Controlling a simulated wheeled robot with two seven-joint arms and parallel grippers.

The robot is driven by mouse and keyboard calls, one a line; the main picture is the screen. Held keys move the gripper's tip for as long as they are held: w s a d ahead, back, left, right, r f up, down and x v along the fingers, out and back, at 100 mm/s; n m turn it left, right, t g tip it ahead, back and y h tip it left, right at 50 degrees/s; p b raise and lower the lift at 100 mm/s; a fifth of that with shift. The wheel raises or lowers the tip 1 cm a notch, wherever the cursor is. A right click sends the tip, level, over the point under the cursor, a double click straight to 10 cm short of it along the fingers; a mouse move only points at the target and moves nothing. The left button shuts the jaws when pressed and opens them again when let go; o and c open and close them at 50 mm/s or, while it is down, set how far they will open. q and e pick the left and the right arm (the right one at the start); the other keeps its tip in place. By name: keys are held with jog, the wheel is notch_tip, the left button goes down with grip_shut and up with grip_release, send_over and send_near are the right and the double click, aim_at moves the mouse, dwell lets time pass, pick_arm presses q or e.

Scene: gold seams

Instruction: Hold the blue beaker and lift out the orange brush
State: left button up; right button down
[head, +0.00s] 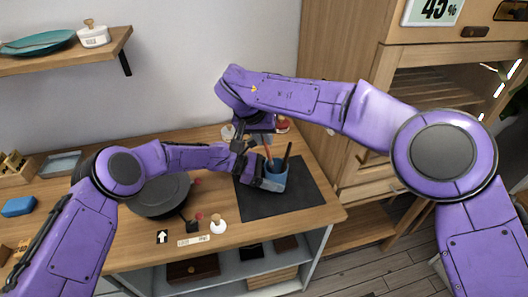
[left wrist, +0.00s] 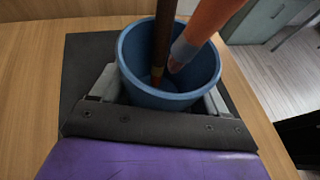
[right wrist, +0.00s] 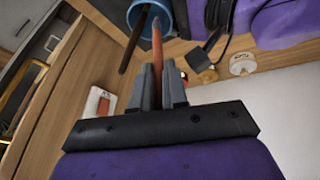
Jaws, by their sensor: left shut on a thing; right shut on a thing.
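The blue beaker (head: 274,180) stands on a dark mat (head: 305,198) on the wooden counter. My left gripper (head: 262,176) is shut on it from the left; in the left wrist view its fingers flank the blue wall (left wrist: 165,97). The orange brush (head: 268,154) leans at the beaker's mouth. In the left wrist view its orange handle (left wrist: 207,22) rises to the upper right, and its grey-blue lower part shows within the rim. My right gripper (right wrist: 158,82) is above the beaker, shut on the brush's orange handle (right wrist: 157,42).
A dark brown stick (left wrist: 163,40) also stands in the beaker, close beside the brush. A black pan (head: 160,197) lies left of the mat, with small pieces near it. A wooden cabinet (head: 345,80) rises at the right. The mat's front part is clear.

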notch_tip(320, 180, up, 3)
jog(key=shift+r, duration=0.2)
pick_arm(q)
jog(key=o, duration=1.2)
jog(key=shift+c, duration=0.2)
